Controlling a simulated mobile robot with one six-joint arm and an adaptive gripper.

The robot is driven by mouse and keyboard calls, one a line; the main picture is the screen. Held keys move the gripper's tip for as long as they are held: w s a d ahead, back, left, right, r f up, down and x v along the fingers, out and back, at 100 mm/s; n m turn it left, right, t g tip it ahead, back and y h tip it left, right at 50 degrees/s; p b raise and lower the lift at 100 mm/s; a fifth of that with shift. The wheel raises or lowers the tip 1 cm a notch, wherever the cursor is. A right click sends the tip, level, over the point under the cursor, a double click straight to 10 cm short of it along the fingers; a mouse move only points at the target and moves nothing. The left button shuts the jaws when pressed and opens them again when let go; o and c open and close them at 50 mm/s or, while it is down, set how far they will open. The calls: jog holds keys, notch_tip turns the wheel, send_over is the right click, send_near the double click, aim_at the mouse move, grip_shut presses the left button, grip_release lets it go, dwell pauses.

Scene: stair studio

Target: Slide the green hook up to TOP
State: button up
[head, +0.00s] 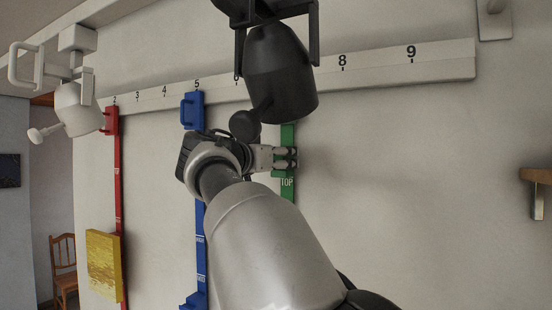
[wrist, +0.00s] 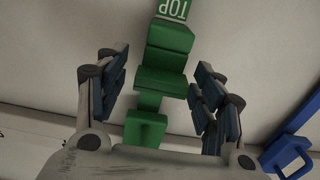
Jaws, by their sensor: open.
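The green hook (wrist: 165,82) is a stepped green block on a green upright strip (head: 287,194). In the wrist view it sits right beside the white TOP label (wrist: 173,9), which appears upside down. In the head view the TOP label (head: 287,182) is just below the hook, which is partly covered by my gripper (head: 284,158). In the wrist view my gripper (wrist: 160,78) is open, with one dark-padded finger on each side of the hook. Gaps show between the pads and the green block.
A numbered white rail (head: 440,60) runs along the wall above. A blue strip (head: 200,245) stands left of the green one, and a red strip (head: 118,180) with a yellow block (head: 104,265) farther left. A dark lamp-like fixture (head: 278,75) hangs in front.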

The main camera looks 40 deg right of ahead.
jog(key=v, duration=1.2)
jog(key=shift+f, duration=0.1)
jog(key=s+a+f+n+y+b, duration=0.1)
jog(key=s+f+n+y+b, duration=0.15)
jog(key=f, duration=0.55)
jog(key=s+a+f+n+y+b, duration=0.1)
jog(key=f+n+y+b, duration=0.15)
jog(key=f, duration=0.65)
jog(key=s+a+f+n+y+b, duration=0.3)
jog(key=s+a+f+y+b, duration=0.1)
jog(key=f, duration=1.2)
jog(key=s+a+f+n+g+y+b, duration=0.1)
jog(key=s+a+f+b, duration=0.5)
jog(key=f, duration=1)
jog(key=s+a+f+n+g+y+b, duration=0.1)
jog(key=s+a+f+n+y+b, duration=0.3)
jog(key=s+a+f, duration=0.5)
notch_tip(320, 180, down, 7)
jog(key=y+b, duration=0.2)
jog(key=shift+s+f+n+y, duration=0.25)
jog(key=shift+s+n+y, duration=0.05)
jog(key=shift+s, duration=0.1)
jog(key=shift+a, duration=0.15)
